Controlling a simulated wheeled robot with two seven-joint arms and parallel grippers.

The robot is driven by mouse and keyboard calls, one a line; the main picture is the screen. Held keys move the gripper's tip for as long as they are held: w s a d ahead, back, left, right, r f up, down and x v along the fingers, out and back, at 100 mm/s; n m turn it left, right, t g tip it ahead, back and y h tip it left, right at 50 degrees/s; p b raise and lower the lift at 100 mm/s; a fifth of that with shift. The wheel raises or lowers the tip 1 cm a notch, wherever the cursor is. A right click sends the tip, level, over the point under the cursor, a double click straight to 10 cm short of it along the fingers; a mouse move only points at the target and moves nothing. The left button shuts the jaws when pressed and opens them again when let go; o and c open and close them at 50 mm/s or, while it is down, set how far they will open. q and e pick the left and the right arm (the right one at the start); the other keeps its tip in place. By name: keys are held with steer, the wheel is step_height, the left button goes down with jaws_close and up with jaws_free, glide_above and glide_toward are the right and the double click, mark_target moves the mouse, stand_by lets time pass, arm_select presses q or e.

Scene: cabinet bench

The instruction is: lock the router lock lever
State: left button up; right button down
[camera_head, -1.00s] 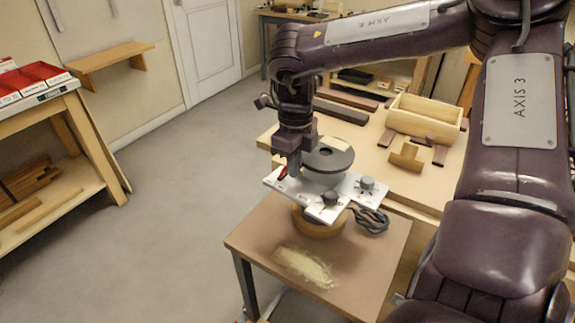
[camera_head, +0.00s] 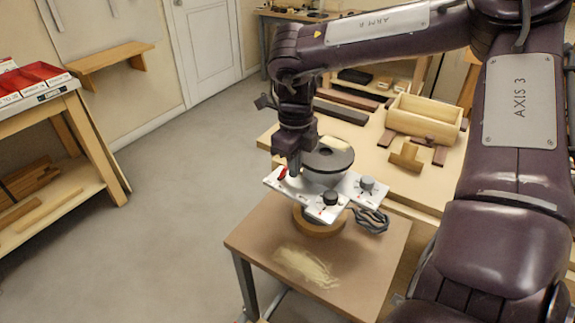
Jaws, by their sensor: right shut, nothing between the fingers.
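A small red lever (camera_head: 282,173) shows at the left side of the plate. My right gripper (camera_head: 293,168) points down just beside the red lever and the dark round top. Its fingers are shut, with nothing seen between them. Whether the fingertips touch the lever is too small to tell. My left gripper does not show.
The small table (camera_head: 245,240) has a pale dusty patch at its front. A round wooden block (camera_head: 318,222) sits under the plate, and a dark coiled cord (camera_head: 371,221) hangs at its right. A larger bench (camera_head: 385,170) with a wooden box (camera_head: 425,117) stands behind. Floor at left is clear.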

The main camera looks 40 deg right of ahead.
steer(key=shift+w+a, duration=0.15)
steer(key=shift+w, duration=0.85)
steer(key=shift+w+a, duration=0.1)
steer(key=shift+w, duration=0.15)
steer(key=shift+s+r, duration=0.1)
steer(key=shift+r, duration=0.05)
steer(key=shift+s+r+p, duration=0.55)
steer(key=shift+r+p, duration=0.3)
steer(key=shift+p, duration=0.1)
steer(key=shift+r, duration=0.1)
step_height(320, 180, up, 7)
steer(key=p, duration=0.6)
stand_by(0.5)
